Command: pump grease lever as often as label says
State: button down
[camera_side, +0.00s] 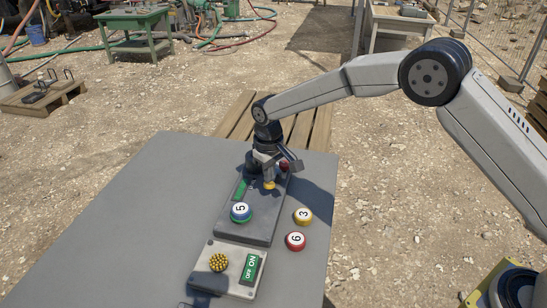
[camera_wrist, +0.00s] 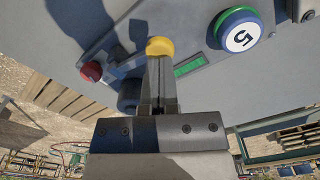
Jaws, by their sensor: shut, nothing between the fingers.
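My gripper (camera_side: 267,176) is shut and empty, pointing down over the dark grey unit (camera_side: 258,222) on the table. In the wrist view its closed fingertips (camera_wrist: 160,62) are right at a yellow knob (camera_wrist: 159,47); I cannot tell whether they touch it. The yellow knob also shows in the side view (camera_side: 269,185). A blue-and-green disc marked 5 (camera_side: 241,212) sits on the unit beside a green strip (camera_wrist: 190,66).
A yellow disc marked 3 (camera_side: 303,216) and a red disc marked 6 or 9 (camera_side: 295,241) lie right of the unit. A box with a studded yellow knob (camera_side: 218,262) and a green ON/OFF plate (camera_side: 250,269) is in front. The grey table (camera_side: 130,230) is clear at left.

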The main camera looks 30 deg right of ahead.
aim_at(269, 184)
jog(key=shift+f, duration=0.45)
dwell(0.5)
jog(key=shift+f, duration=1.5)
jog(key=shift+r, duration=1.95)
jog(key=shift+f, duration=0.35)
